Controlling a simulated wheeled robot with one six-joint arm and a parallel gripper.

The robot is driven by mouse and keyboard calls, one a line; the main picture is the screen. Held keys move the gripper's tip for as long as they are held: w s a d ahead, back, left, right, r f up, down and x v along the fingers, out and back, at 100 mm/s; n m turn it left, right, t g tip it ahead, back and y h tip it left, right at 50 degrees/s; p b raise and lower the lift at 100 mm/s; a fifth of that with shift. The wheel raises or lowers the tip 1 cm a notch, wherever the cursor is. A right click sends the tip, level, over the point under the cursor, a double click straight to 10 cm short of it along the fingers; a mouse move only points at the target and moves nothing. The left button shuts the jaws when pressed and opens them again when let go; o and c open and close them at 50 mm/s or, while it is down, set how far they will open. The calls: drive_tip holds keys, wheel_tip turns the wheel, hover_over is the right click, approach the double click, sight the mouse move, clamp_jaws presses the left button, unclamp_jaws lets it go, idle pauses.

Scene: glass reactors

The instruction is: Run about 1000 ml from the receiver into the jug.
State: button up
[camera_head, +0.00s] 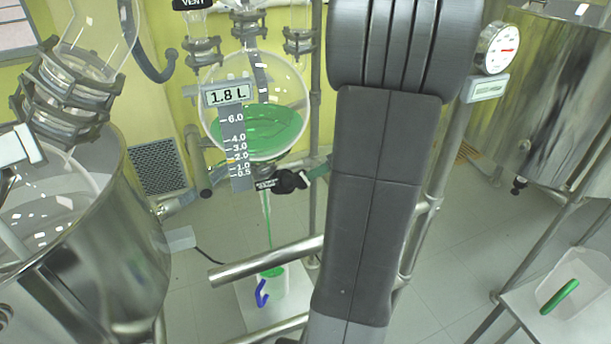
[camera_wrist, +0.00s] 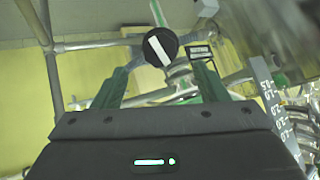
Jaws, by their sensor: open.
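The receiver (camera_head: 290,85) is a round glass vessel holding green liquid; its display (camera_head: 228,93) reads 1.8 L. A thin green stream (camera_head: 266,215) falls from its outlet into the white jug (camera_head: 280,285), which has a blue handle (camera_head: 262,293) and shows green at its top. The black valve knob (camera_head: 287,181) sits beneath the receiver. In the wrist view the knob (camera_wrist: 160,47) bears a white bar, slightly tilted. My gripper (camera_wrist: 165,72) is open, its green fingers on either side below the knob in the picture. Whether they touch it I cannot tell. My arm hides most of the gripper in the head view.
A steel vessel (camera_head: 110,240) stands at the left and another (camera_head: 555,80) at the right. Metal frame tubes (camera_head: 265,263) cross near the jug. A gauge (camera_head: 497,47) is at the upper right. A clear container with a green handle (camera_head: 560,296) stands at the lower right.

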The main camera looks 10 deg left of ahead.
sight(305, 178)
drive_tip(key=p+x, duration=0.1)
drive_tip(key=x, duration=0.7)
drive_tip(key=shift+a+f, duration=0.15)
drive_tip(key=c, duration=1)
